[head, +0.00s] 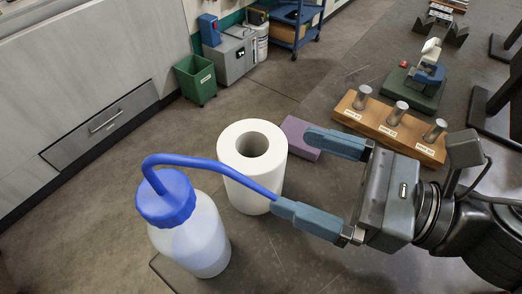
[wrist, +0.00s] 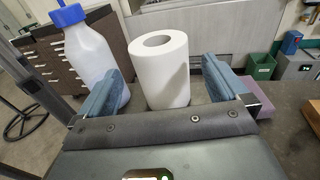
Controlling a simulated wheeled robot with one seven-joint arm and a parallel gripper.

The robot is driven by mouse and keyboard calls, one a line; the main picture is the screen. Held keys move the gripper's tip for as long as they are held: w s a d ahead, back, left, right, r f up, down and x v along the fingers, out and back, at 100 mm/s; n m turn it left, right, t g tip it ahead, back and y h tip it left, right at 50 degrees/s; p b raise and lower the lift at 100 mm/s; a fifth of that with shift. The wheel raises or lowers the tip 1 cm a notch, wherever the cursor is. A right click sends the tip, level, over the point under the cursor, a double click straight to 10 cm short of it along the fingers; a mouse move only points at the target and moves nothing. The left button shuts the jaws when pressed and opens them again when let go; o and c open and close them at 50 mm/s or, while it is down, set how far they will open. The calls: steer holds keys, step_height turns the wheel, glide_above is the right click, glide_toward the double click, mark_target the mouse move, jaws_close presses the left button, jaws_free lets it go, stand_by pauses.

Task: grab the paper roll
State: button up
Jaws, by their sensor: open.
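The white paper roll (head: 246,186) stands upright on the dark table in the head view, its hollow core facing up. In the wrist view the paper roll (wrist: 160,77) stands ahead of my gripper, between the lines of the two fingers. My gripper (head: 305,172) is open in the head view, its blue fingers pointing left toward the roll. The near fingertip overlaps the roll's lower right edge in the picture; I cannot tell whether it touches. In the wrist view my gripper (wrist: 160,82) has its fingers wide apart, with nothing held.
A wash bottle (head: 195,240) with a blue cap stands close to the roll; its spout crosses in front of it. A purple block (head: 299,138) lies behind the far finger. A wooden block with metal pins (head: 390,130) stands to the right. The table's edge lies beyond the roll.

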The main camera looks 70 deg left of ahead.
mark_target(252, 150)
steer(key=p+x, duration=0.1)
steer(key=x, duration=0.1)
steer(key=p+x, duration=0.1)
steer(key=x, duration=0.1)
steer(key=p+x, duration=0.1)
steer(key=x, duration=0.2)
steer(key=shift+r, duration=0.25)
steer(key=shift+s+a+f, duration=0.15)
steer(key=shift+s+a, duration=0.05)
steer(key=shift+s, duration=0.1)
steer(key=c, duration=0.8)
